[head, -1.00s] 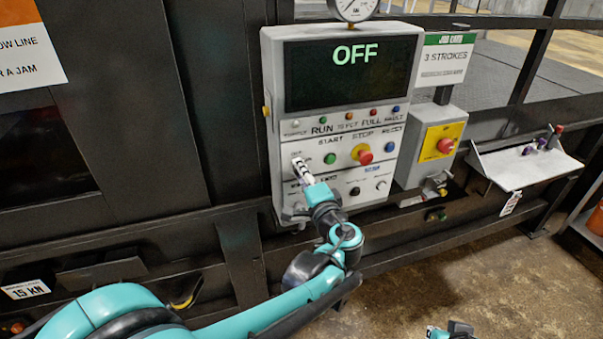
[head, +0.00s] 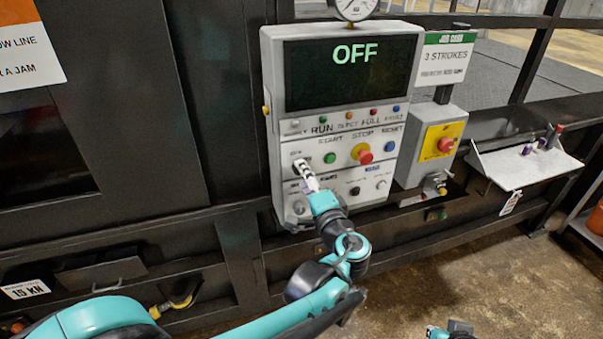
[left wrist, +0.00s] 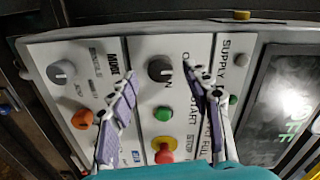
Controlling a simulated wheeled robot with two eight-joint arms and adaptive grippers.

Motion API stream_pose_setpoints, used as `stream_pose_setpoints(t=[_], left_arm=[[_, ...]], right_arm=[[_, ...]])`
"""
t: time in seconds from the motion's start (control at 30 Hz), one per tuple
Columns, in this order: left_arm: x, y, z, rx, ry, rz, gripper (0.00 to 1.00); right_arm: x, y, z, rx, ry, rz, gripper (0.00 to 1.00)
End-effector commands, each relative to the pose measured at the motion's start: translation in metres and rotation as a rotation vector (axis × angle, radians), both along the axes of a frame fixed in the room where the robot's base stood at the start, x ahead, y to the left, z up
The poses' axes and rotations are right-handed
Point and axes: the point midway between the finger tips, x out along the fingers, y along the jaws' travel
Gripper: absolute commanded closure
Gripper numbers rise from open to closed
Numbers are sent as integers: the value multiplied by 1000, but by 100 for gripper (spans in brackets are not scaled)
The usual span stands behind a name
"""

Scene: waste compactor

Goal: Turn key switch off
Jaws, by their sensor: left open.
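The grey control panel (head: 340,125) has a display (head: 350,73) reading OFF. The key switch, a dark round knob with a lighter bar (left wrist: 160,68), sits on the panel's white face in the left wrist view, in line with a green button and a red stop button. My left gripper (head: 306,175) is at the panel's left side, by the switch. In the left wrist view its two fingers (left wrist: 158,85) are spread open with the knob visible between and beyond them, apart from both. Part of my right arm's end (head: 450,331) shows at the bottom edge; its fingers cannot be made out.
A green button (head: 330,158) and a red stop button (head: 365,156) are right of the switch. A yellow-plated emergency button (head: 445,145) and a shelf (head: 525,165) stand further right.

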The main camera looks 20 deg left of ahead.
Motion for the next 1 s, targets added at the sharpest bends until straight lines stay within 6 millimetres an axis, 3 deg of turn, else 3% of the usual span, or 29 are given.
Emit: stream_pose_setpoints(t=[0.2, 0.4, 0.6, 1.0], left_arm=[[-41, -31, 1, 0, 0, -6, 50], [-67, -48, 2, -1, 0, -4, 50], [-76, -53, 3, -1, -1, -1, 50], [-76, -53, 2, -1, 0, 0, 50]], right_arm=[[0, 0, 0, 0, 0, 0, 100], [0, 0, 0, 0, 0, 0, 100], [0, 0, 0, 0, 0, 0, 100], [0, 0, 0, 0, 0, 0, 100]])
